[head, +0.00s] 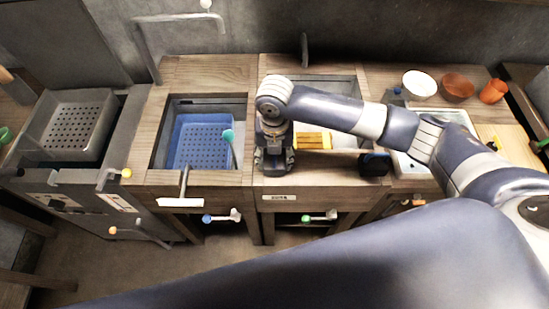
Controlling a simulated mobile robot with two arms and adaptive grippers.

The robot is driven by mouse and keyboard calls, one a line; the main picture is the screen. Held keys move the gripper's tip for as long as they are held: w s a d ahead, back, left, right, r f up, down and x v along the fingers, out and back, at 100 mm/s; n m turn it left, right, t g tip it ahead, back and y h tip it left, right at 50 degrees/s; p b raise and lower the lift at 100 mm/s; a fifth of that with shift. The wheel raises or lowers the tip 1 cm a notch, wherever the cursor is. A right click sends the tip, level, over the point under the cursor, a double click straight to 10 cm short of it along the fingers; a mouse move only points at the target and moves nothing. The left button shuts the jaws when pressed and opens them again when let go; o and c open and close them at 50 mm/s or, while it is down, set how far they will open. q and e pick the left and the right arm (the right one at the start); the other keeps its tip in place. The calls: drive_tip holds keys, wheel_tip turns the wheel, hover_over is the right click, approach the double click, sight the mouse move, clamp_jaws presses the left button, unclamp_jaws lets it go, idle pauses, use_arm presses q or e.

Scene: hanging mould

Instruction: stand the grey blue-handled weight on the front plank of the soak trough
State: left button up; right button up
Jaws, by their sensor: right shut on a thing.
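My right gripper (273,166) points down at the front left corner of the middle trough, low over its wooden front plank (320,178). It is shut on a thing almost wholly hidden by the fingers. I take it for the grey weight, but its blue handle does not show. I cannot tell whether it touches the plank. A dark block with a blue edge (375,164) sits at the right end of this plank. My left gripper is not in view.
A blue perforated basket (203,143) is in the left trough, with a teal-headed tool (229,136). Yellow slats (313,140) lie in the middle trough. A white bowl (419,84), orange bowl (458,88) and orange cup (493,91) stand back right. Taps stick out below the fronts.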

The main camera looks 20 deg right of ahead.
drive_tip(key=shift+f, duration=0.85)
drive_tip(key=o, duration=1.5)
drive_tip(key=shift+f, duration=0.15)
drive_tip(key=shift+r, duration=0.25)
wheel_tip(320, 180, up, 12)
drive_tip(key=shift+f+b, duration=0.1)
drive_tip(key=shift+b, duration=0.8)
